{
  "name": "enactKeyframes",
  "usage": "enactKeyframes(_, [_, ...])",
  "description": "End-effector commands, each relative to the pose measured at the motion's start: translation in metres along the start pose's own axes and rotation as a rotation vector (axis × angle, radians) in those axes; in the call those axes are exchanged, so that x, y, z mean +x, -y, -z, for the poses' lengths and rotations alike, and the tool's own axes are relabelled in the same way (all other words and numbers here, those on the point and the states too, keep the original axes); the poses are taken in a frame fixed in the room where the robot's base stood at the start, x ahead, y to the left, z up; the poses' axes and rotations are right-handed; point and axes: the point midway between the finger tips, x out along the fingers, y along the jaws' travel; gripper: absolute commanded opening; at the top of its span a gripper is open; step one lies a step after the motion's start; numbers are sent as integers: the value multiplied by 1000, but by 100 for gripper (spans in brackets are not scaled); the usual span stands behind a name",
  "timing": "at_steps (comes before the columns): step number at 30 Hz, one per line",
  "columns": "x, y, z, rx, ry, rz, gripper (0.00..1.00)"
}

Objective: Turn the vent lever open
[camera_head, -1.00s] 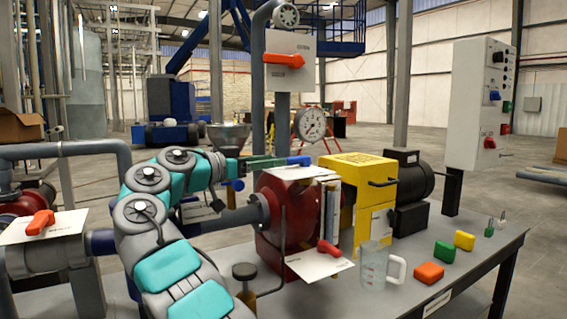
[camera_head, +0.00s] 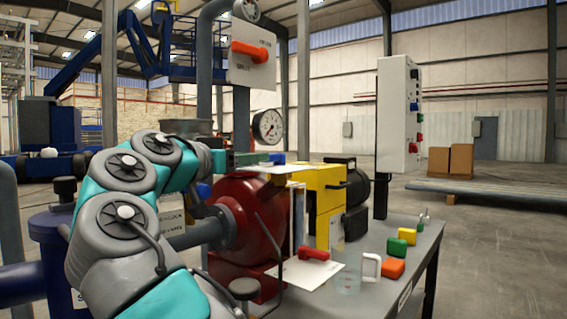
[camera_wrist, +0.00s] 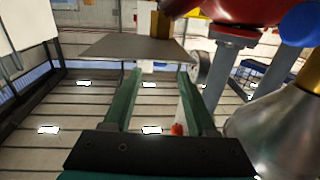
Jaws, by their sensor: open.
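Which lever is the vent lever cannot be told, since the plate lettering is too small. One orange-red lever (camera_head: 253,52) lies across a white upright plate (camera_head: 245,72) high on a pipe. Another red lever (camera_head: 315,254) sits on a low pale plate (camera_head: 296,272) before the red press body (camera_head: 238,228). A third pale plate (camera_head: 276,168) lies flat above the press, beside my gripper (camera_head: 262,158), which partly covers it. In the wrist view my gripper (camera_wrist: 156,76) has its green fingers apart with nothing gripped. A small red spot (camera_wrist: 177,129) shows beyond them, unclear what it is.
A pressure gauge (camera_head: 268,127) stands behind the gripper. A clear jug (camera_head: 350,272) and coloured blocks (camera_head: 392,268) are on the bench at right. A yellow housing (camera_head: 322,186) adjoins the press. A metal funnel (camera_wrist: 272,125) is close at right in the wrist view.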

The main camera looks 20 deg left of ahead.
Motion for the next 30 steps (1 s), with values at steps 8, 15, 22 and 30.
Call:
enactKeyframes(8, [30,-1,-1,0,5,-5,57])
enactKeyframes(15, [66,0,0,0,4,-3,57])
enactKeyframes(22, [77,-1,0,1,3,-3,57])
enactKeyframes(30, [76,-1,0,1,2,-3,43])
